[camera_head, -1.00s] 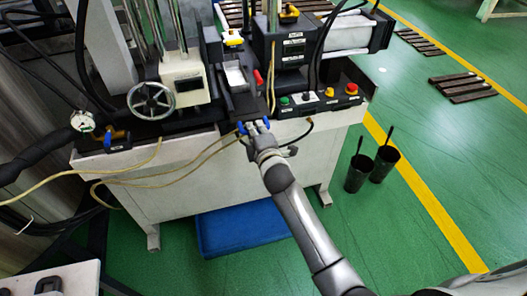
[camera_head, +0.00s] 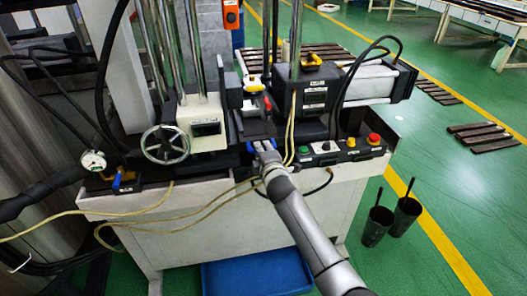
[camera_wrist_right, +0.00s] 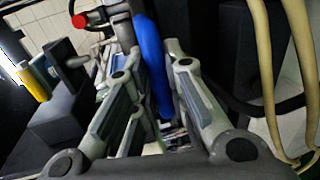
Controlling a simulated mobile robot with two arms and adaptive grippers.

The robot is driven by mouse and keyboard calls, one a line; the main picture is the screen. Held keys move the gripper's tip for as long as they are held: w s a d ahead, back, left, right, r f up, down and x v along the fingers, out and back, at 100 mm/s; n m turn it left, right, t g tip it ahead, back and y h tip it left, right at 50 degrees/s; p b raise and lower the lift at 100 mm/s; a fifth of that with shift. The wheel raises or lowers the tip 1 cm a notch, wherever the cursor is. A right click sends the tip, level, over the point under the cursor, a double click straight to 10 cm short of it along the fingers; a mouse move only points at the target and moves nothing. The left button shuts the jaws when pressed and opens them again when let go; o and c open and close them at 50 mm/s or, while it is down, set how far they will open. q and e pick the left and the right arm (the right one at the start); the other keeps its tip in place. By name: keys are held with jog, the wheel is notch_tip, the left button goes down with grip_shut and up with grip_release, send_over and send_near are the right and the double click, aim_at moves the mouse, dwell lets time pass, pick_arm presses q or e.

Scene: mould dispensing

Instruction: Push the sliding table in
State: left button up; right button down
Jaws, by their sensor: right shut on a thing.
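The sliding table (camera_head: 254,127) is a dark slide in the middle of the machine, between the handwheel side and the button box. A blue handle (camera_head: 252,147) is at its front end. My right gripper (camera_head: 264,148) is at this handle, reached from the front right. In the right wrist view, the blue handle (camera_wrist_right: 150,60) runs between the two grey fingers of my right gripper (camera_wrist_right: 152,85), which is shut on it. The fingers partly hide the handle in the head view. My left gripper is not in view.
A handwheel (camera_head: 165,144) is left of the slide. A button box (camera_head: 340,150) with a red button is close on the right. Yellow hoses hang across the machine's front. A blue box (camera_head: 258,275) lies below, and two black cups (camera_head: 377,226) stand on the floor at right.

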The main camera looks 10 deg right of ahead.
jog(key=shift+w+r, duration=0.1)
jog(key=shift+r, duration=0.2)
jog(key=c, duration=1.8)
grip_release()
jog(key=shift+c, duration=0.2)
jog(key=o, duration=0.4)
jog(key=shift+w+f, duration=0.25)
jog(key=shift+s, duration=0.25)
jog(key=v, duration=1.1)
jog(key=shift+s+r, duration=0.1)
jog(key=shift+s, duration=0.2)
